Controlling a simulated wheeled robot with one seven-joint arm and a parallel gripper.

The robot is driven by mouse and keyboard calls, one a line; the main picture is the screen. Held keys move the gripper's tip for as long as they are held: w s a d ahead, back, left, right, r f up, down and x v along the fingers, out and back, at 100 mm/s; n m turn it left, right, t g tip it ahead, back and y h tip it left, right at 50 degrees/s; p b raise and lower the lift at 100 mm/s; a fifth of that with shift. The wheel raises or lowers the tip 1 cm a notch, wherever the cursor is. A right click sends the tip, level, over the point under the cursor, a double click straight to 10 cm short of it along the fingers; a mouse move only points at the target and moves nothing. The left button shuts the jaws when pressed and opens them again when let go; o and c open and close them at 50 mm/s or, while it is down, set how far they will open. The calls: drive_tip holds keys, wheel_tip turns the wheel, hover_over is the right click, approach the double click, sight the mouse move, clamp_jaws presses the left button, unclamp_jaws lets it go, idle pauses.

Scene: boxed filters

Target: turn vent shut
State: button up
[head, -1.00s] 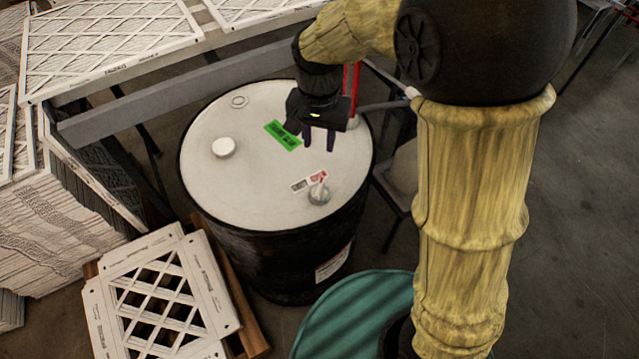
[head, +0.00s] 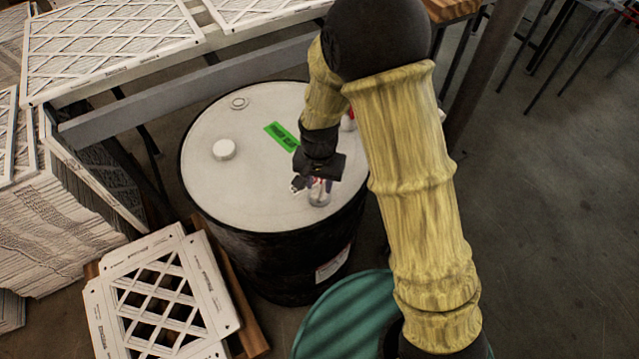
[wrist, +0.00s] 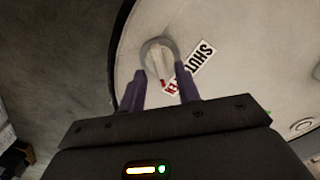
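The vent (head: 319,196) is a small grey knob near the front right of the white lid of a black drum (head: 215,190). In the wrist view the vent (wrist: 160,52) shows a round grey body with a red-tipped pointer, beside a label (wrist: 190,70) reading "SHUT" in black and a partly hidden red word. My gripper (head: 311,186) is over the vent, pointing down. In the wrist view my gripper (wrist: 162,82) has its two purple fingers apart, one either side of the pointer's near end. Whether they touch the vent I cannot tell.
A green sticker (head: 281,136), a white cap (head: 224,148) and a flat ring fitting (head: 239,102) are on the lid. Boxed filters (head: 110,45) stand behind and left; another filter (head: 165,300) lies at front left. A grey rail passes behind the drum.

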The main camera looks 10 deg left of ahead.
drive_tip(key=shift+f, duration=0.8)
clamp_jaws()
